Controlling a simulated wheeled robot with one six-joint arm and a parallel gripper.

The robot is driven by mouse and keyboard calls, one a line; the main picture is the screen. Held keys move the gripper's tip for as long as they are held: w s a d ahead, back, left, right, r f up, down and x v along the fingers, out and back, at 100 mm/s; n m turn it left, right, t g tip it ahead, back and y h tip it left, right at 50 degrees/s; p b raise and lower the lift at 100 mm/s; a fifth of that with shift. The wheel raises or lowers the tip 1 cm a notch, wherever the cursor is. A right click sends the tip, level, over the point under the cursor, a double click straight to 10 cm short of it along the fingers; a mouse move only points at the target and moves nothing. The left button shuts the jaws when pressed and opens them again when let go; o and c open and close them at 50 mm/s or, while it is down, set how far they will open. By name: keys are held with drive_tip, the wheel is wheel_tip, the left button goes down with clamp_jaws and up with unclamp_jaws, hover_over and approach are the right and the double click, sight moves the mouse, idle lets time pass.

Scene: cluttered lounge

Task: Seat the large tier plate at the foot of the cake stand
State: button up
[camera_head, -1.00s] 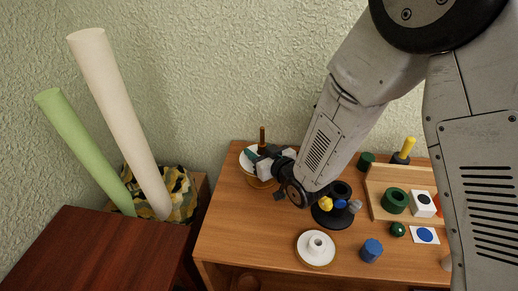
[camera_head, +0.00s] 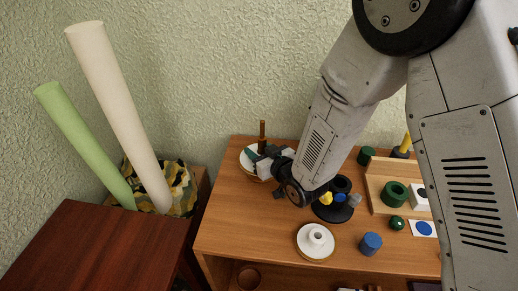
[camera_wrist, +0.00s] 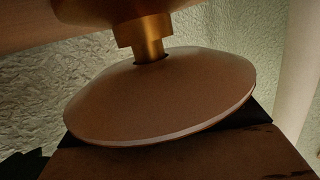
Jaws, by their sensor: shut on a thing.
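The cake stand stands at the back left of the wooden table, with its brown post (camera_head: 262,130) upright and a gold foot that is mostly hidden. The large white tier plate (camera_head: 247,160) is around the post, low down. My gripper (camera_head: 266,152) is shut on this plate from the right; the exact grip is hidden. In the wrist view, which looks upside down, the broad face of the plate (camera_wrist: 150,95) shows, with a stepped gold collar (camera_wrist: 148,35) at its centre hole. A length of gold shows between plate and foot, so the plate looks apart from the foot.
A smaller white plate with a raised hub (camera_head: 315,240) lies at the table's front. A blue cylinder (camera_head: 370,244), a black holder with coloured pieces (camera_head: 333,211) and a wooden tray (camera_head: 377,203) stand to the right. Wall behind; front left of the table is clear.

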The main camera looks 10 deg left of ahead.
sight(259, 142)
drive_tip(key=shift+r, duration=0.25)
drive_tip(key=shift+r, duration=1.4)
drive_tip(key=shift+f, duration=1.65)
drive_tip(key=o, duration=1.2)
